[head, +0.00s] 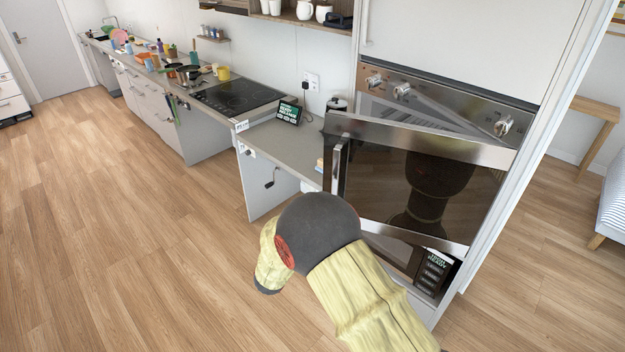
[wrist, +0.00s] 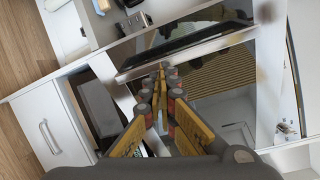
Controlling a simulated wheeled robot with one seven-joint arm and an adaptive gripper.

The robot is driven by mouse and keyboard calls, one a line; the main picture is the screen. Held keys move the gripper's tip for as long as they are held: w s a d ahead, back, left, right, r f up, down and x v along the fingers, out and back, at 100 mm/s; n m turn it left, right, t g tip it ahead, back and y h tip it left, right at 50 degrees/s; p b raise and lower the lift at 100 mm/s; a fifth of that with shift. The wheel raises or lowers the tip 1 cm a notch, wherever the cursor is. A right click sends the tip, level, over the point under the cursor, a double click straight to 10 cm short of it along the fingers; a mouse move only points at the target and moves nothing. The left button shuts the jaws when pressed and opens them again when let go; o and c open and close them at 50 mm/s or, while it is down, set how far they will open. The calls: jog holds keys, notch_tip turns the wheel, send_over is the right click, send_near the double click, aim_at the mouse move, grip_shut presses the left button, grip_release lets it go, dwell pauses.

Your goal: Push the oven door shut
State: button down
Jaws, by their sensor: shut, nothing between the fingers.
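The oven door (head: 425,190), dark glass with steel strips, is ajar in the head view. It stands out from the oven front at its left side and meets it at the right. An upright steel handle (head: 337,168) is on its left edge. In the wrist view the door's steel strip (wrist: 200,47) and reflective glass lie ahead of my gripper (wrist: 168,72). The gripper is shut and empty, its fingertips close to the strip; I cannot tell whether they touch. In the head view my arm hides the gripper.
The oven control panel (head: 440,100) with knobs is above the door. A grey counter (head: 285,145) with a small screen (head: 289,112) and a hob (head: 237,95) stand to the left. A dark appliance (head: 433,272) is below. The wooden floor (head: 130,220) at left is clear.

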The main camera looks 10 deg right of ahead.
jog(key=w+a+r+n, duration=0.1)
jog(key=a+n, duration=0.1)
jog(key=n+t, duration=0.1)
jog(key=n, duration=0.2)
send_near(327, 176)
jog(key=shift+y, duration=0.3)
jog(key=x, duration=0.7)
jog(key=shift+s+r, duration=0.1)
jog(key=shift+r, duration=0.05)
